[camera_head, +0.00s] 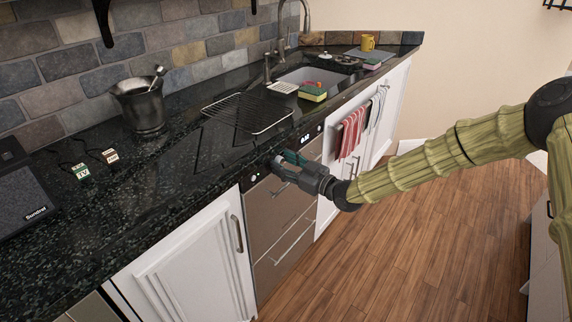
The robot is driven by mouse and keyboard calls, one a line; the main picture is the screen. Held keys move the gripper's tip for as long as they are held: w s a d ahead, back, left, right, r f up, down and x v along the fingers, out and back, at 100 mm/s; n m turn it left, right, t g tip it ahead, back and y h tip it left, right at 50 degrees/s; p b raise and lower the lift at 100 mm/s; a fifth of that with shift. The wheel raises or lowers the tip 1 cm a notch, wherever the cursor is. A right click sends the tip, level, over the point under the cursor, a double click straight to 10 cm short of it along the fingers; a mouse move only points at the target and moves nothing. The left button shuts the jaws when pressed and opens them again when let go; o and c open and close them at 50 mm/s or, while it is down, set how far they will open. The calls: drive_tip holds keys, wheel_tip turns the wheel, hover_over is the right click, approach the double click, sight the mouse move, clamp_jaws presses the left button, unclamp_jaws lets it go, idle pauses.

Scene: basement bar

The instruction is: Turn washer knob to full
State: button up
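A stainless-steel appliance (272,207) with a dark control panel is built in under the black counter. A small lit display (305,136) shows on the panel, and small light controls (254,178) show near its left end. I cannot tell which part is the washer knob; it may be hidden behind my gripper. My gripper (277,160) is at the panel, between the display and the left controls, just below the counter edge. I cannot tell whether it touches the panel, or whether its fingers are open or shut on something.
The counter (150,185) overhangs the panel closely. A wire rack (246,112), a metal bucket (142,104) and a sink (312,76) with sponges (314,94) are on it. White cabinets (190,262) flank the appliance; towels (352,132) hang at right. The wooden floor (400,250) is clear.

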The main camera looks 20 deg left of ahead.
drive_tip(key=shift+d, duration=0.1)
drive_tip(key=v, duration=1.2)
idle(0.4)
drive_tip(key=s+d+f+m+h+p, duration=0.2)
drive_tip(key=s+d+f+m+h, duration=0.15)
drive_tip(key=s+f, duration=0.35)
drive_tip(key=s+d+f+m+g+h+p, duration=0.1)
drive_tip(key=s+d+f+m+h, duration=0.15)
drive_tip(key=s+d+f, duration=0.4)
drive_tip(key=s+d+f+m+h+p, duration=0.2)
drive_tip(key=s+d+f+m+h, duration=0.15)
drive_tip(key=f, duration=0.55)
drive_tip(key=s+d+f+m+g+h+p, duration=0.1)
drive_tip(key=s+d+f+m+g+h, duration=0.1)
drive_tip(key=s+d, duration=0.8)
drive_tip(key=s+d+f+m+g+h+p, duration=0.2)
drive_tip(key=s+d+m+g+h, duration=0.2)
drive_tip(key=s+d, duration=0.6)
drive_tip(key=s+h, duration=0.1)
drive_tip(key=s, duration=0.5)
drive_tip(key=shift+s+d+f, duration=0.3)
drive_tip(key=shift+d, duration=0.1)
drive_tip(key=shift+c, duration=0.5)
